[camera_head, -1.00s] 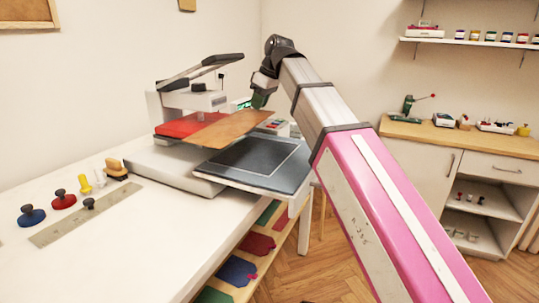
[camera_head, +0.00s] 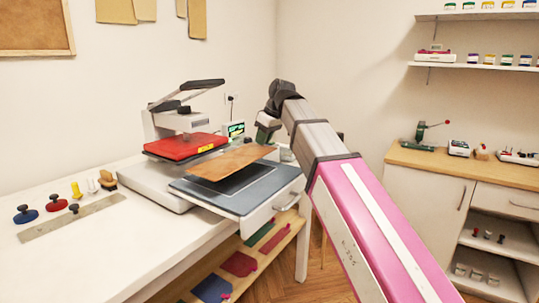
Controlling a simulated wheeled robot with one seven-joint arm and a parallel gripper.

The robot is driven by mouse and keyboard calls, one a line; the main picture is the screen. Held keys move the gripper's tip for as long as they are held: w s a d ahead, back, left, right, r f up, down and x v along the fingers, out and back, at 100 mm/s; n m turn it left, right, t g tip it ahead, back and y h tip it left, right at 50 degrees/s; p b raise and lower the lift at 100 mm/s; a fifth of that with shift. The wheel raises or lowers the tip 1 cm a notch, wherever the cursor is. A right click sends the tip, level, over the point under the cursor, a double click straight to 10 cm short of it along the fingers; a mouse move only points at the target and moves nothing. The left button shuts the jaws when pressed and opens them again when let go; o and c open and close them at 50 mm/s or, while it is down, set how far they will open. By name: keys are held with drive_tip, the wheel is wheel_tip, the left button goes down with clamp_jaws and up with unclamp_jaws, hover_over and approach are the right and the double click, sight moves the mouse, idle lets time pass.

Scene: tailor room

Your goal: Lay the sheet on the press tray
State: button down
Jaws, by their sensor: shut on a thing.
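The brown sheet (camera_head: 236,162) is held nearly level, a little above the dark press tray (camera_head: 277,185), which is pulled out from the heat press. The sheet covers the back and middle of the tray; the tray's front and right edge show bare. My gripper (camera_head: 266,138) is shut on the sheet's far right edge; its fingertips are small and partly hidden by the wrist. The press (camera_head: 180,122) has its red heating plate (camera_head: 188,145) raised behind and left of the sheet.
Knobbed stamps (camera_head: 56,202) and a metal ruler (camera_head: 70,219) lie on the white table (camera_head: 115,250) at left. Coloured pieces lie on the shelf below. A cabinet (camera_head: 425,195) with a wooden top stands at right. The table's front is clear.

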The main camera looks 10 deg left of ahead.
drive_tip(key=shift+w+d+f, duration=1)
drive_tip(key=shift+w+d, duration=0.15)
drive_tip(key=shift+d, duration=0.05)
drive_tip(key=shift+f, duration=2)
drive_tip(key=c, duration=1)
unclamp_jaws()
drive_tip(key=shift+c, duration=0.2)
drive_tip(key=shift+r, duration=0.2)
drive_tip(key=v, duration=1.1)
drive_tip(key=shift+d+r, duration=0.2)
drive_tip(key=shift+r, duration=0.1)
drive_tip(key=shift+s, duration=0.1)
